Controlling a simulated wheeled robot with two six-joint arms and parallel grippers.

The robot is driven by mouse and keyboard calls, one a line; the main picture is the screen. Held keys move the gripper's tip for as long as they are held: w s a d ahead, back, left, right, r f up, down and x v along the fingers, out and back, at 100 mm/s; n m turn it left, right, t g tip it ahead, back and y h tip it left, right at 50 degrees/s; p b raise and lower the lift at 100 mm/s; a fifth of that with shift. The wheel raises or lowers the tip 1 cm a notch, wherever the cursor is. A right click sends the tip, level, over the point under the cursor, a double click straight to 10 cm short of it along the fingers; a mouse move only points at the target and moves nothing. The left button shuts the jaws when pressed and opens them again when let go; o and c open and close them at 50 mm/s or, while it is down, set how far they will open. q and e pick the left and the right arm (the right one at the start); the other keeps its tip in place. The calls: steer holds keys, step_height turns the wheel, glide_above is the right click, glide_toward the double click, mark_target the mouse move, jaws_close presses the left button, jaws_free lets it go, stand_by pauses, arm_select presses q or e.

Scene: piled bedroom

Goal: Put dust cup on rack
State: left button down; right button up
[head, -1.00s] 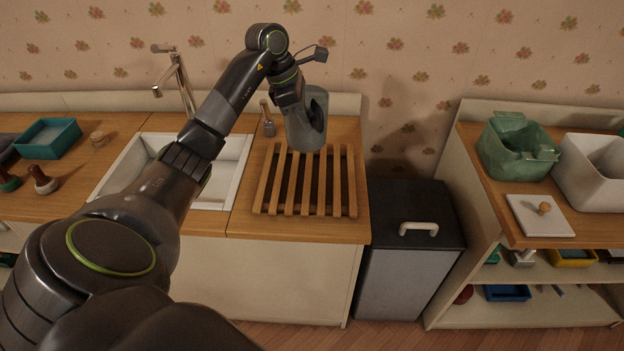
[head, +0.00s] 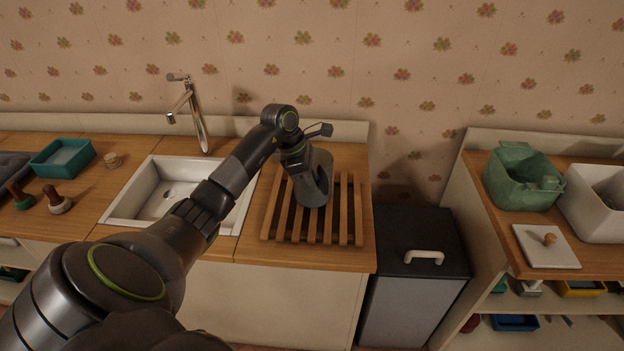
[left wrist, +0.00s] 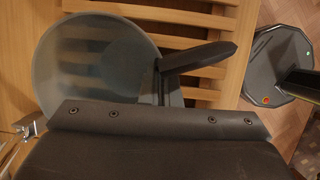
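The dust cup (head: 318,186) is a grey, see-through round cup. It stands roughly upright over the middle of the wooden slatted rack (head: 269,220). My left gripper (head: 304,172) is at the cup's near-left side and appears shut on it; the fingertips are mostly hidden. In the left wrist view the cup (left wrist: 92,62) is seen from above, with rack slats (left wrist: 190,15) beyond it. The cup's base is at slat level or just above; I cannot tell whether it touches. My right gripper is in neither view.
A white sink (head: 128,205) with a tall tap (head: 194,115) lies left of the rack. A dark-lidded bin (head: 415,260) stands right of the counter. The right shelf holds a green container (head: 520,178) and a white lid (head: 545,247). The rack's right slats are clear.

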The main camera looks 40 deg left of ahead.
arm_select(q)
steer(key=shift+f, duration=0.1)
steer(key=c, duration=1.6)
jaws_free()
steer(key=shift+c, duration=0.2)
steer(key=shift+r, duration=0.3)
steer(key=b+v, duration=0.2)
steer(key=v, duration=0.9)
steer(key=shift+a+r+b, duration=0.15)
steer(key=shift+r+b, duration=0.2)
steer(key=shift+b, duration=0.05)
